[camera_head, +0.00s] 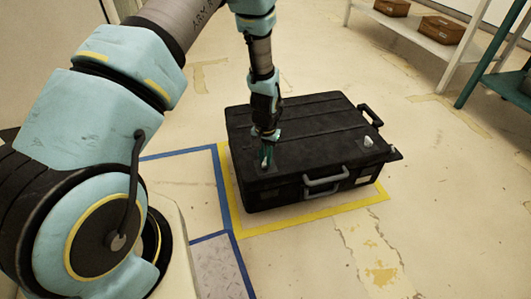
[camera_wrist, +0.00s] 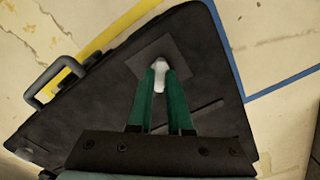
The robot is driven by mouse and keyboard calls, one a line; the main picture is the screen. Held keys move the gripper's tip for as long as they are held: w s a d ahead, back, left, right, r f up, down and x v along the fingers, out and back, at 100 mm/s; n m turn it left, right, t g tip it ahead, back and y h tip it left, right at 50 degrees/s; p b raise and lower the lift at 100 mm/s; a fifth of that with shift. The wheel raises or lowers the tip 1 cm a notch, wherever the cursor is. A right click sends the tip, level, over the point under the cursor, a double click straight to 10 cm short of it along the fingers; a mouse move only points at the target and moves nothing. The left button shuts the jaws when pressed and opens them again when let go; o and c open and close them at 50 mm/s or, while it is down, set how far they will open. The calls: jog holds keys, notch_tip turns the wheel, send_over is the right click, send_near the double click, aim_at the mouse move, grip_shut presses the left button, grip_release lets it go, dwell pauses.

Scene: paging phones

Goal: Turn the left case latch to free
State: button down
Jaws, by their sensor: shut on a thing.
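The black case (camera_head: 300,135) lies shut on the floor inside a yellow tape outline. The left latch (camera_wrist: 159,68) is a small pale knob on a dark square plate (camera_wrist: 182,48) on the lid. My gripper (camera_head: 266,160) points down onto the lid near the case's front left corner. In the wrist view, its two green fingers (camera_wrist: 160,85) are shut on the left latch, one on each side. The fingers hide part of the knob. The other latch (camera_head: 368,141) is a pale knob near the lid's right end, with nothing touching it.
A grey front handle (camera_head: 326,181) and a dark side handle (camera_head: 371,115) stick out from the case. Blue tape (camera_head: 220,190) marks the floor at left. A white shelf (camera_head: 425,30) with brown boxes and a teal frame (camera_head: 490,60) stand at upper right. Floor in front is clear.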

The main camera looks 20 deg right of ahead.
aim_at(265, 160)
jog(key=m+p, duration=0.2)
jog(key=m, duration=0.3)
jog(key=shift+r+m+p, duration=0.1)
jog(key=shift+m+p, duration=0.2)
jog(key=shift+p, duration=0.1)
jog(key=m+p, duration=0.1)
jog(key=m, duration=0.3)
jog(key=shift+m+p, duration=0.3)
jog(key=shift+p, duration=0.1)
jog(key=c, duration=0.8)
grip_release()
jog(key=shift+c, duration=0.2)
notch_tip(265, 160, up, 11)
jog(key=p, duration=0.2)
jog(key=shift+f, duration=0.2)
